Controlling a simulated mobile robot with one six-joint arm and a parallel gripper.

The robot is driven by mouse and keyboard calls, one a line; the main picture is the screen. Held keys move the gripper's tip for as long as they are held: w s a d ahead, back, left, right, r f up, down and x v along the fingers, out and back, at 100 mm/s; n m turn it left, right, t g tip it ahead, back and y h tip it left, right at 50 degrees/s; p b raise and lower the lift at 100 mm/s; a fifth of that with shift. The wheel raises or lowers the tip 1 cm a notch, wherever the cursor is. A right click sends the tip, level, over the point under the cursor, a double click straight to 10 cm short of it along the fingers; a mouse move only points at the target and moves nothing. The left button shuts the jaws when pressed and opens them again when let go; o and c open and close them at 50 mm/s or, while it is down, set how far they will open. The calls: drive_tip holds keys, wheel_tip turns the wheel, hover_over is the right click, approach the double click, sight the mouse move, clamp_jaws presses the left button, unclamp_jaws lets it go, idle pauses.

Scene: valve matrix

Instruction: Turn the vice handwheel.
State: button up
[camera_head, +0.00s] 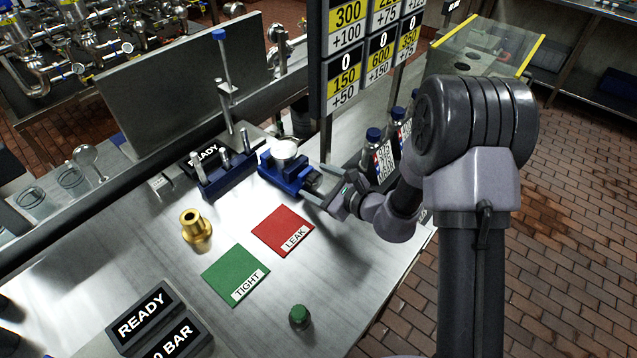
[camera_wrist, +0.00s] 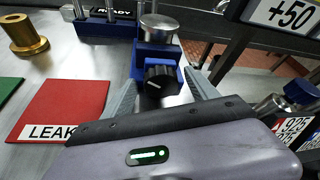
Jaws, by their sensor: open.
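The blue vice (camera_head: 281,172) stands on the steel bench and holds a silver round part (camera_head: 285,149) in its top. In the wrist view the vice (camera_wrist: 157,52) faces me, with its black handwheel (camera_wrist: 160,80) at the front. The handwheel also shows in the head view (camera_head: 312,180), small and dark. My gripper (camera_head: 325,195) is open, close in front of the handwheel. In the wrist view one finger of my gripper (camera_wrist: 162,84) lies on each side of the handwheel, with visible gaps. I cannot tell how deep the handwheel sits between the fingers.
A blue rack (camera_head: 228,175) stands left of the vice. A brass fitting (camera_head: 195,226), red mat (camera_head: 282,231) and green mat (camera_head: 236,273) lie in front.

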drive_tip(key=shift+c, duration=0.5)
drive_tip(key=c, duration=1.3)
drive_tip(key=shift+o, duration=0.2)
drive_tip(key=m+p, duration=0.1)
drive_tip(key=p, duration=0.1)
drive_tip(key=shift+d+r+g+p, duration=0.1)
drive_tip(key=shift+r+g+p, duration=0.2)
drive_tip(key=shift+r+g, duration=0.1)
drive_tip(key=shift+w+d+m+y+p, duration=0.15)
drive_tip(key=shift+m+y+p, duration=0.25)
drive_tip(key=shift+m+p, duration=0.25)
drive_tip(key=shift+f+m+g+y+p, duration=0.3)
drive_tip(key=shift+f+m+g, duration=0.05)
drive_tip(key=shift+m+g, duration=0.25)
drive_tip(key=o, duration=1.4)
drive_tip(key=shift+c, duration=0.2)
